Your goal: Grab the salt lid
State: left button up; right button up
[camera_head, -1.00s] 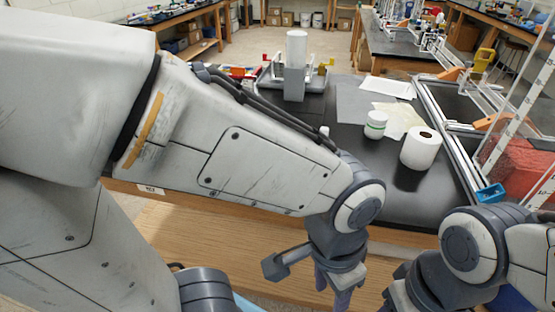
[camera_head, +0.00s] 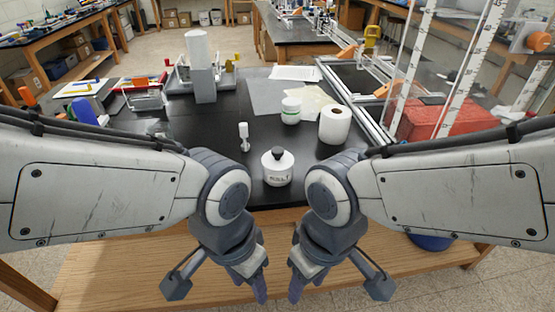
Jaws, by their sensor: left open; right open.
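A white round jar (camera_head: 278,173) with dark lettering, which I cannot read for certain, stands upright near the front edge of the black bench top. Its lid (camera_head: 278,153), with a dark knob, sits on top. My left gripper (camera_head: 261,291) hangs pointing down in front of the bench, below and slightly left of the jar. My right gripper (camera_head: 296,291) hangs likewise, slightly right of it. Both are open, apart from the jar and hold nothing visible. Their fingers show edge-on.
A small white-capped item (camera_head: 244,135) stands left of the jar. Behind are a white tub (camera_head: 291,110) and a paper roll (camera_head: 334,125). A grey stand with a white cylinder (camera_head: 199,66) is at back left. A metal extrusion frame (camera_head: 350,97) runs along the right.

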aim_at(278, 160)
jog(key=z, duration=0.2)
jog(key=k, duration=0.25)
jog(key=z, duration=1)
jog(key=k, duration=1.1)
jog(key=z, duration=0.7)
jog(key=i, duration=1.15)
jog(key=u, duration=0.65)
jog(key=i, duration=1)
jog(key=u, duration=1.4)
jog(key=i, duration=0.75)
jog(key=u, duration=0.75)
